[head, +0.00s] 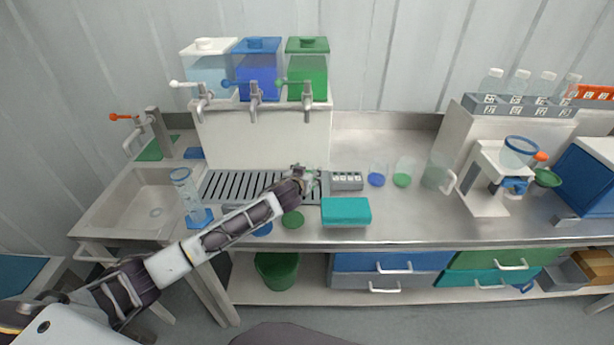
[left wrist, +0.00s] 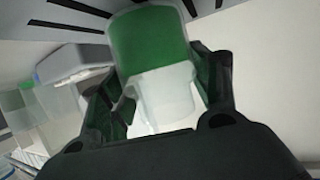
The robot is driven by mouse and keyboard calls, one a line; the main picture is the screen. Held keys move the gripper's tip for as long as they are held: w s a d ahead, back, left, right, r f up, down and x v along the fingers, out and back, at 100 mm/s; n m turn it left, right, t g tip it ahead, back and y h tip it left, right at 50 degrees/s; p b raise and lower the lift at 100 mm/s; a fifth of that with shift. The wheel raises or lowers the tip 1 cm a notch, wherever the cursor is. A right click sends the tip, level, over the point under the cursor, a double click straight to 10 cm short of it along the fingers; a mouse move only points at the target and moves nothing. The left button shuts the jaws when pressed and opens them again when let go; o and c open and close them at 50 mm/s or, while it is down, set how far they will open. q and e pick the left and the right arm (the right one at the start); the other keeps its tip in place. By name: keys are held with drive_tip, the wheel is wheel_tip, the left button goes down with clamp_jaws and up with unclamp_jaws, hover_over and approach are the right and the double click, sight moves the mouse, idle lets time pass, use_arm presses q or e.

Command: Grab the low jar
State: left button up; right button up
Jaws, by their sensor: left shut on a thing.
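A small translucent jar with a broad green band, apparently the low jar (left wrist: 155,42), sits between the two dark fingers of my left gripper (left wrist: 160,95) in the left wrist view. The fingers are closed on its pale part from both sides. In the head view my left gripper (head: 311,182) is at the right end of the slotted drain grate, low over the counter. There the jar is small and mostly hidden by the gripper, so I cannot tell whether it touches the counter. My right gripper is not in view.
A grey rack (head: 347,180) and a teal box (head: 346,211) stand just right of the gripper. Clear vessels with a blue base (head: 376,179) and a green base (head: 402,179) stand farther right. Three tap tanks (head: 257,75) are behind. A blue-based cylinder (head: 189,192) stands left.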

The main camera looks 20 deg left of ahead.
use_arm(q)
wheel_tip(320, 180, up, 9)
drive_tip(key=shift+r, duration=0.2)
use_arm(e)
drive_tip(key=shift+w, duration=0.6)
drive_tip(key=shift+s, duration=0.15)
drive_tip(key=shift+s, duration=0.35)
